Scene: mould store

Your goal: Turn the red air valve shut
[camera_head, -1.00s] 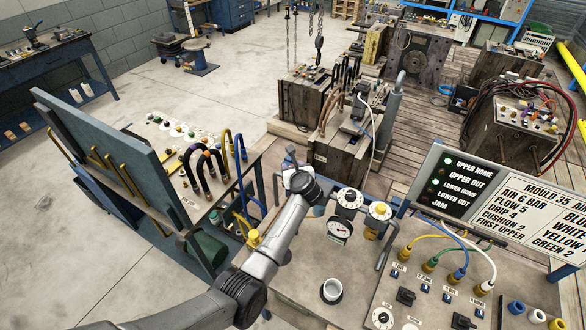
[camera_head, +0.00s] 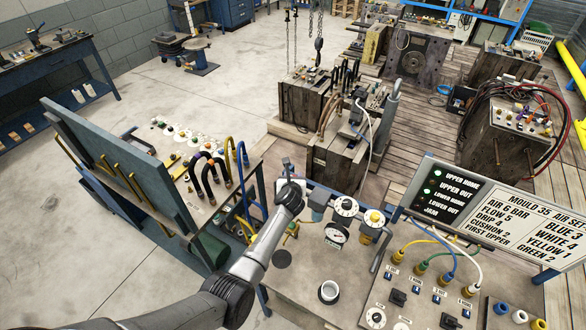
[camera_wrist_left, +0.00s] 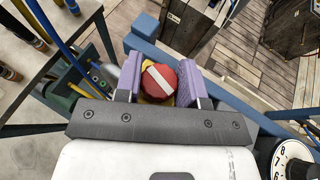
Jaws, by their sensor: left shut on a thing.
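The red air valve (camera_wrist_left: 160,80) is a round red knob with a white bar across its face. It shows in the left wrist view, between the two purple finger pads of my left gripper (camera_wrist_left: 160,75), which is shut on it. In the head view my left gripper (camera_head: 285,168) points away from me at the far left corner of the bench, and my own wrist hides the valve there. My right gripper is in neither view.
Beside the wrist stand a pressure gauge (camera_head: 335,235) and a white numbered dial (camera_head: 345,206). A blue rack board (camera_head: 110,165) stands to the left. Wooden-sided moulds (camera_head: 335,160) lie beyond.

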